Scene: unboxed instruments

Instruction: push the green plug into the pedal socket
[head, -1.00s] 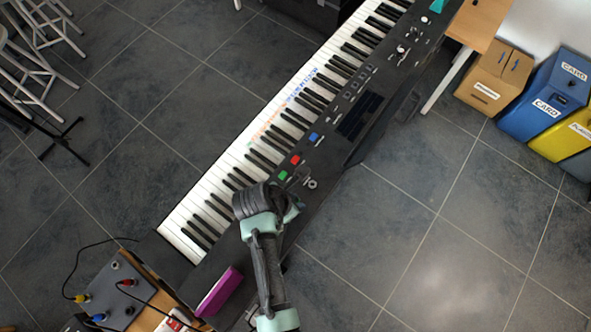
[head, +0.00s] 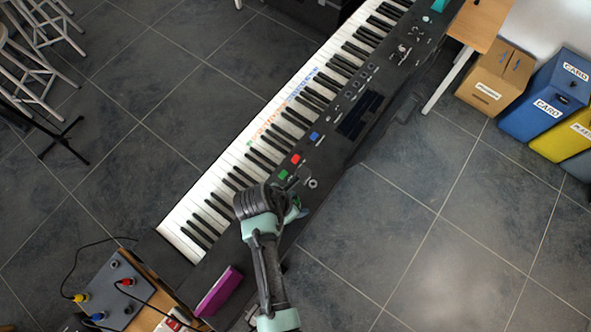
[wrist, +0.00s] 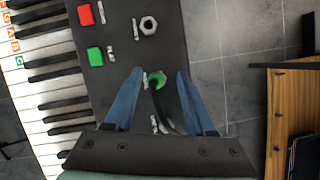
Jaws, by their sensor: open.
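The green plug (wrist: 157,80) stands on the keyboard's dark panel in the wrist view, with a black cable curving from it towards my wrist. It covers whatever lies under it, so I cannot tell how deep it sits in a socket. My gripper (wrist: 159,73) is open, its two blue fingers on either side of the plug with gaps visible on both sides. A hex-nut socket (wrist: 148,26) with a grey label lies beyond the plug and is empty.
The keyboard (head: 292,118) runs diagonally across the head view. Red (wrist: 86,15) and green (wrist: 95,56) buttons sit left of the sockets. A purple box (head: 218,291) and a grey pedal box with coloured plugs (head: 113,290) are near its lower end.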

